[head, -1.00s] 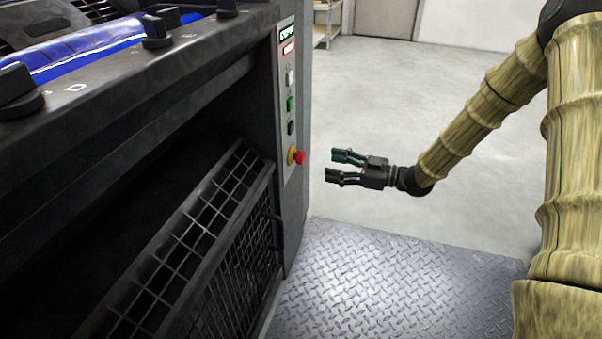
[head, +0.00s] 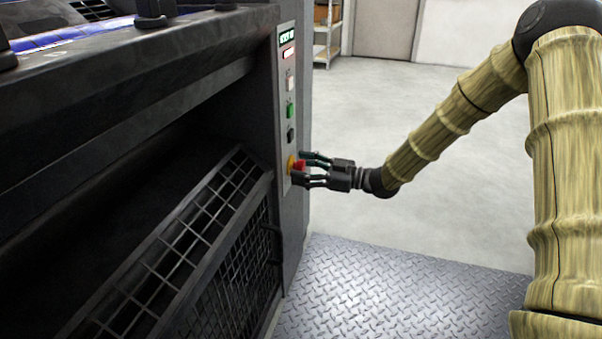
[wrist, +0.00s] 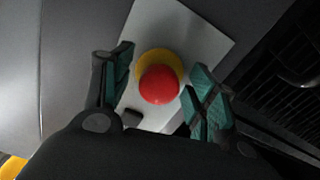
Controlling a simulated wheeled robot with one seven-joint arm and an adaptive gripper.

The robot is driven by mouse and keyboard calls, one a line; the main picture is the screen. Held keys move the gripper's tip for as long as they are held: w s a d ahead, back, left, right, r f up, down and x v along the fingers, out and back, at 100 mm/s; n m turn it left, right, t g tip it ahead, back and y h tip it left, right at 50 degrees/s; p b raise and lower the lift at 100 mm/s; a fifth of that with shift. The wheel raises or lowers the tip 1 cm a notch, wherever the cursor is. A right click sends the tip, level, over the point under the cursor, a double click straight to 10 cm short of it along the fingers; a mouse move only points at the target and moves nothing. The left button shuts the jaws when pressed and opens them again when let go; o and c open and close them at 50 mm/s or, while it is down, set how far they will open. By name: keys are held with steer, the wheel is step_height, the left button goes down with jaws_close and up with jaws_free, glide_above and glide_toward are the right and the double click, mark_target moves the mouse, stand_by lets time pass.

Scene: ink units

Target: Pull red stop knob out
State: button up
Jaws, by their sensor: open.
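The red stop knob (head: 299,166) sits on a yellow base (head: 291,164) low on the light control panel of the machine. In the wrist view the red knob (wrist: 159,84) lies between my two open fingers, with the yellow base (wrist: 158,62) behind it. My gripper (head: 307,167) is at the panel in the head view, its fingers on either side of the knob. In the wrist view gaps show between the knob and both fingers of my gripper (wrist: 160,90). The fingers partly hide the knob in the head view.
Above the knob the panel (head: 287,66) carries a black button (head: 291,135), a green button (head: 291,110), a white button (head: 290,84) and small displays. A black mesh guard (head: 230,240) lies at the lower left. A metal tread plate (head: 400,290) covers the floor below.

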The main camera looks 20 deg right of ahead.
steer(key=shift+w+a, duration=0.15)
steer(key=shift+a, duration=0.1)
steer(key=shift+c, duration=0.5)
jaws_close()
steer(key=shift+p+v, duration=0.85)
steer(key=shift+p, duration=0.4)
steer(key=shift+d, duration=0.1)
steer(key=shift+o, duration=0.5)
jaws_free()
steer(key=shift+d, duration=0.25)
steer(key=shift+a, duration=0.25)
